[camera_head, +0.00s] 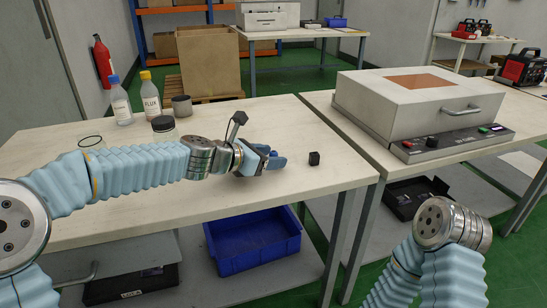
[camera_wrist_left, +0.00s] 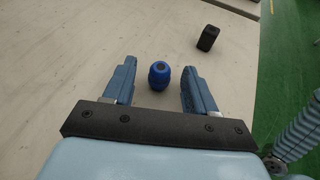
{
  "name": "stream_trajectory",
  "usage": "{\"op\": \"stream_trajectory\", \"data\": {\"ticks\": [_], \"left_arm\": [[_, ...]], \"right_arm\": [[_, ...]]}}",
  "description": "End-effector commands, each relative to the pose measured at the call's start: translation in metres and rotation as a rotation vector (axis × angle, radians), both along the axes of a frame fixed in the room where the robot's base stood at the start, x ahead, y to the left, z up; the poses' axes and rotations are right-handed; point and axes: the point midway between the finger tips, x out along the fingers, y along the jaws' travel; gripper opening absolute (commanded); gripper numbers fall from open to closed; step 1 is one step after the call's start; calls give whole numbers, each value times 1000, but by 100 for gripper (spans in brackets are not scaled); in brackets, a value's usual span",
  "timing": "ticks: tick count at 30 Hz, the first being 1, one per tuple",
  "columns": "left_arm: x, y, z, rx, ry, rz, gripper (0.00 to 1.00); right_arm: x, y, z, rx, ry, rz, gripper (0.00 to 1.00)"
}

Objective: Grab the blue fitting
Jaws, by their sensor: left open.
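The blue fitting (camera_wrist_left: 159,75) stands on the pale tabletop in the left wrist view, between and slightly beyond the fingers of my left gripper (camera_wrist_left: 158,88). The fingers are open with a gap on each side of it. In the head view a bit of the fitting (camera_head: 273,153) shows by the fingertips of my left gripper (camera_head: 276,162), mostly hidden. My right arm's end (camera_head: 452,222) is at the lower right of the head view; its gripper does not show.
A small black block (camera_head: 314,158) stands to the right on the table (camera_head: 230,200); it also shows in the left wrist view (camera_wrist_left: 208,38). Bottles (camera_head: 151,97) and jars stand at the back left. A grey machine (camera_head: 410,100) sits on the right-hand table.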

Motion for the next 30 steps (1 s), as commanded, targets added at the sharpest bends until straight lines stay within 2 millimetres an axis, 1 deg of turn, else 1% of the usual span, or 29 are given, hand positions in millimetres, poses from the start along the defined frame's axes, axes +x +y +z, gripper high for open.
{"op": "stream_trajectory", "data": {"ticks": [2, 12, 13, 20, 22, 26, 30], "left_arm": [[0, 0, 0, 0, 0, 0, 55], [0, 0, 0, 0, 0, 0, 3], [0, 0, 0, 0, 0, 0, 0], [0, 0, 0, 0, 0, 0, 0], [0, 0, 4, 0, 0, 0, 0], [-1, -1, 26, 0, -2, -2, 0], [-1, -1, 59, 1, -4, -3, 0]], "right_arm": [[0, 0, 0, 0, 0, 0, 83], [0, 0, 0, 0, 0, 0, 83], [0, 0, 0, 0, 0, 0, 83], [0, 0, 0, 0, 0, 0, 83], [0, 0, 3, 0, 0, 0, 83], [0, 0, 16, 1, 0, 1, 83], [0, 1, 34, 3, 0, 4, 83]]}}
